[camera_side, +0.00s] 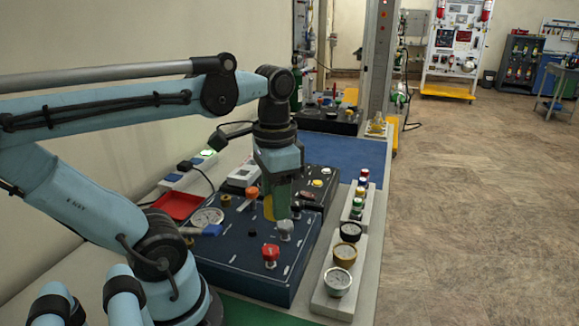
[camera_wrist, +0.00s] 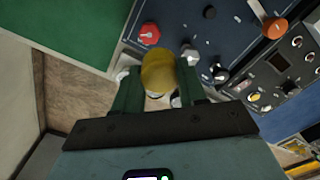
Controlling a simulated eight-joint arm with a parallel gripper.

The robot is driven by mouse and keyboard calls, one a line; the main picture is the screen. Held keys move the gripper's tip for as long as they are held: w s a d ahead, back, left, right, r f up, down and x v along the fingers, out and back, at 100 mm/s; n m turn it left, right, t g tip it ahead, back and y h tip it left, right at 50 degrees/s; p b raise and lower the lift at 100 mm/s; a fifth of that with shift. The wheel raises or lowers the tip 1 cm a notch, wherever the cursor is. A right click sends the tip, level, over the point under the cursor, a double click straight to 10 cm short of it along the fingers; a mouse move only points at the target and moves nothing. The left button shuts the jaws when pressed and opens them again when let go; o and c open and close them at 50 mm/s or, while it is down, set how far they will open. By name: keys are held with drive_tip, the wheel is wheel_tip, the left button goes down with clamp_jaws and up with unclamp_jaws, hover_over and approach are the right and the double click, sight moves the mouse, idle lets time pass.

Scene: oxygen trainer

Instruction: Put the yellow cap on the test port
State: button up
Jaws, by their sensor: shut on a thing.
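My gripper (camera_side: 276,208) points down over the dark blue panel box (camera_side: 240,262). Its green fingers are shut on the yellow cap (camera_side: 268,206), held above the panel near a grey knob (camera_side: 285,228). In the wrist view the yellow cap (camera_wrist: 158,70) sits between the fingertips of my gripper (camera_wrist: 158,88). A small black stub (camera_side: 252,232) stands on the panel; it also shows in the wrist view (camera_wrist: 209,12). I cannot tell for sure which fitting is the test port. The cap hides part of the panel in the wrist view.
A red tray (camera_side: 180,205) lies left. A blue mat (camera_side: 345,150) behind is clear.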

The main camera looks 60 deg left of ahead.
drive_tip(key=s+a+n, duration=0.2)
drive_tip(key=a+n, duration=0.6)
drive_tip(key=a, duration=0.3)
drive_tip(key=s+a+f+n, duration=0.1)
drive_tip(key=s+a+n, duration=0.1)
drive_tip(key=a+n, duration=0.5)
drive_tip(key=a, duration=0.4)
drive_tip(key=shift+s+a+f+n, duration=0.15)
drive_tip(key=shift+a+f+n, duration=0.15)
drive_tip(key=shift+n, duration=0.1)
drive_tip(key=shift+f, duration=0.15)
hover_over(226, 205)
drive_tip(key=a, duration=0.1)
drive_tip(key=shift+a+f, duration=0.1)
drive_tip(key=shift+f, duration=2.25)
drive_tip(key=shift+f, duration=2.15)
drive_tip(key=o, duration=1.1)
